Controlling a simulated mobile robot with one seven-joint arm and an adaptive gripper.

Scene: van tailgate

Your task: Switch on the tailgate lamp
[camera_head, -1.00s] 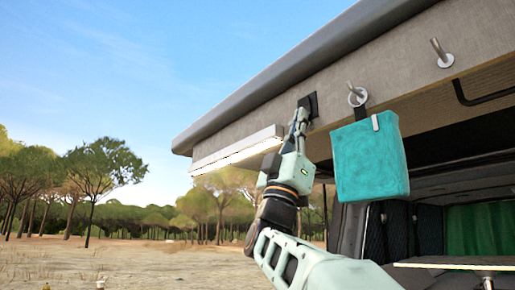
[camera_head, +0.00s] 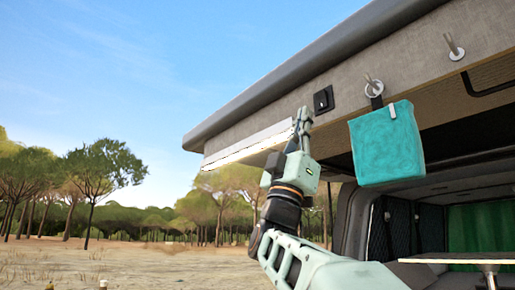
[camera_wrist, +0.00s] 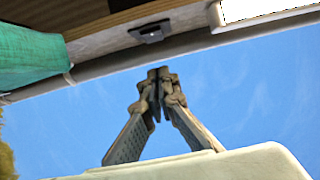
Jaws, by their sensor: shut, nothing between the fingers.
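The tailgate lamp (camera_head: 250,142) is a long pale bar under the tailgate's edge. Its underside is bright white and looks lit; it also shows at the top right of the wrist view (camera_wrist: 262,9). A small black square switch (camera_head: 323,99) sits on the grey tailgate panel to the right of the lamp; the wrist view shows it too (camera_wrist: 152,32). My gripper (camera_head: 304,112) is shut and empty, pointing up. Its tips (camera_wrist: 158,76) appear apart from the switch, with sky between them in the wrist view. Which way the switch is set is too small to tell.
A teal bag (camera_head: 386,145) hangs by a strap from a hook (camera_head: 373,87) right of the switch. Another hook (camera_head: 454,47) is farther right, bare. The van's open interior with a table (camera_head: 455,258) lies at lower right. Open air is to the left.

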